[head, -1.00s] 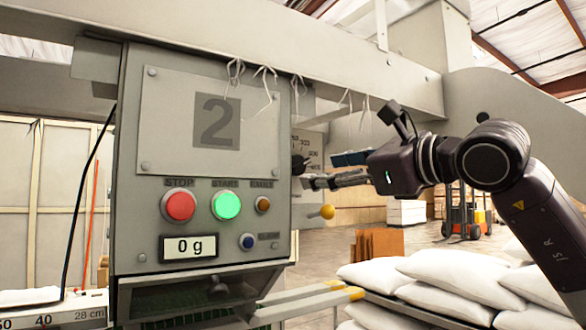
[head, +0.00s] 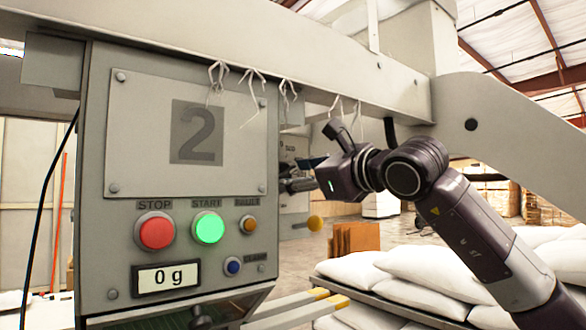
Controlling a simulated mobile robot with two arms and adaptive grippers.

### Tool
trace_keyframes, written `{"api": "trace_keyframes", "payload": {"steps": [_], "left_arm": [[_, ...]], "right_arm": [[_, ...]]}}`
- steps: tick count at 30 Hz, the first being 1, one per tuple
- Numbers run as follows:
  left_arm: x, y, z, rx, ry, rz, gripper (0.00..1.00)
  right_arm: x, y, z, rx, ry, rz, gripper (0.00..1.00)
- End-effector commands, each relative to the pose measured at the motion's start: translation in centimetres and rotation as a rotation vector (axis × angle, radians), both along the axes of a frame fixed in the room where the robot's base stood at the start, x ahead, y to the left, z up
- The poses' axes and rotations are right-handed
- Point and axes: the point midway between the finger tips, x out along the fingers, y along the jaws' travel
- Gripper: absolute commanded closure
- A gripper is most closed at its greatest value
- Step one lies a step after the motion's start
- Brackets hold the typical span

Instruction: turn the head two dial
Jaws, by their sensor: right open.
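The head two control box, with a large "2" plate (head: 196,132), fills the left and middle of the head view. The dial, with its dark knob and printed scale, is at the box's right side; my right gripper now hides most of it and its setting cannot be read. My right gripper (head: 292,179) is open, with its fingers pointing left at the box's right edge. Whether the fingers touch the dial cannot be told. My left gripper is not in view.
The front panel has a red STOP button (head: 155,231), a lit green START button (head: 208,227) and a display (head: 166,277) reading 0 g. White sacks (head: 430,271) are stacked at lower right.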

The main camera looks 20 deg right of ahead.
Motion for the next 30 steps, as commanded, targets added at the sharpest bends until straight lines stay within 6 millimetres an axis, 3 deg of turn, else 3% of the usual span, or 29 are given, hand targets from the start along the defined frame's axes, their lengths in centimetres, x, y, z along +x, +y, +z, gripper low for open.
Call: {"api": "trace_keyframes", "payload": {"steps": [6, 18, 30], "left_arm": [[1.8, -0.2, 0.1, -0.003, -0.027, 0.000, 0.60], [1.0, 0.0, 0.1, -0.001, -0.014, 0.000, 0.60], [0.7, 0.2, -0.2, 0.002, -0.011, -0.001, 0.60]], "right_arm": [[0.0, 0.0, 0.0, 0.000, -0.001, 0.000, 0.45], [0.0, 0.0, 0.0, 0.000, -0.001, 0.000, 0.87], [0.0, 0.0, 0.0, -0.099, -0.038, 0.001, 0.87]]}}
